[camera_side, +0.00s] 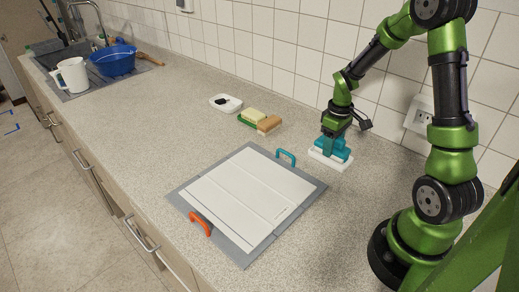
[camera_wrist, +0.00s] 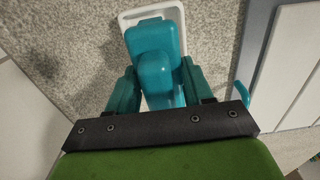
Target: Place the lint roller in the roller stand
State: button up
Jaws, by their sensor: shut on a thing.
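I see no clear lint roller or roller stand; the scene is a kitchen counter. My gripper (camera_side: 333,150) points down at the right of the counter, and its teal fingers show in the wrist view (camera_wrist: 157,88). They are shut on the raised grip of a teal block (camera_wrist: 150,36), which also shows in the side view (camera_side: 342,154). The block is in or just above a white shallow tray (camera_side: 317,155), whose rim shows in the wrist view (camera_wrist: 179,18). I cannot tell whether block and tray touch.
A sponge (camera_side: 253,115), a brown block (camera_side: 269,124) and a white dish (camera_side: 225,104) stand behind. The tiled wall is close.

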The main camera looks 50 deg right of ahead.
jog(key=shift+f, duration=0.3)
jog(key=o, duration=0.9)
jog(key=shift+o, duration=0.2)
notch_tip(320, 180, up, 12)
jog(key=shift+a+r, duration=0.1)
jog(key=shift+r, duration=0.05)
jog(key=s+a+r+m+t, duration=0.1)
jog(key=s+a+r+t, duration=0.1)
jog(key=a, duration=0.5)
jog(key=s+a+r+m+t+y, duration=0.1)
jog(key=s+a+r+t, duration=0.1)
jog(key=a, duration=0.5)
jog(key=s+a+r+m+t+y, duration=0.1)
jog(key=s+a+r+m+t, duration=0.1)
jog(key=a+r, duration=0.3)
jog(key=shift+s+a+r+t, duration=0.25)
jog(key=shift+s+a+t, duration=0.4)
jog(key=shift+a, duration=0.4)
